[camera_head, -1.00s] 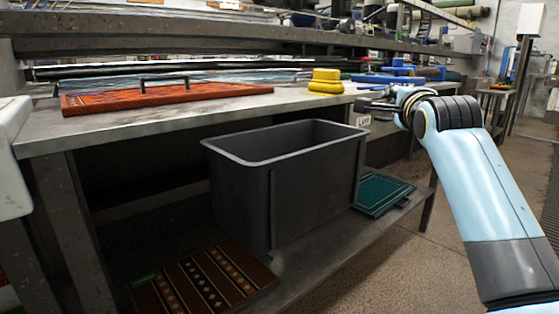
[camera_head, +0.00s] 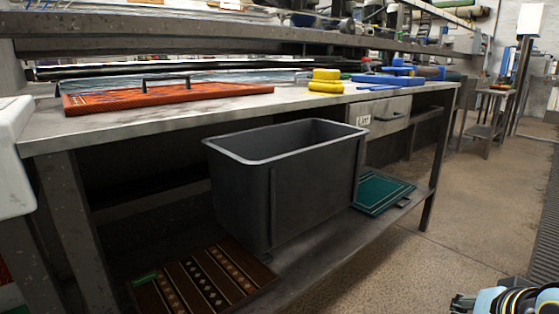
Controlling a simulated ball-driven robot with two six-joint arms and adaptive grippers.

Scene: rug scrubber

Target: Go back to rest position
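Only a small part of my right gripper (camera_head: 461,303) and its wrist shows at the bottom right corner, low over the floor and apart from the bench. Its fingers are mostly cut off by the frame edge, so I cannot tell whether it is open or shut. My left gripper is not in view.
A metal workbench (camera_head: 110,124) holds a red rug with a handle (camera_head: 170,96), a yellow scrubber (camera_head: 325,83) and blue tools (camera_head: 388,80). A closed drawer (camera_head: 380,117) is uncovered. Below are a dark grey bin (camera_head: 240,195), a green rug (camera_head: 380,191) and a brown patterned rug (camera_head: 205,283). Floor at right is clear.

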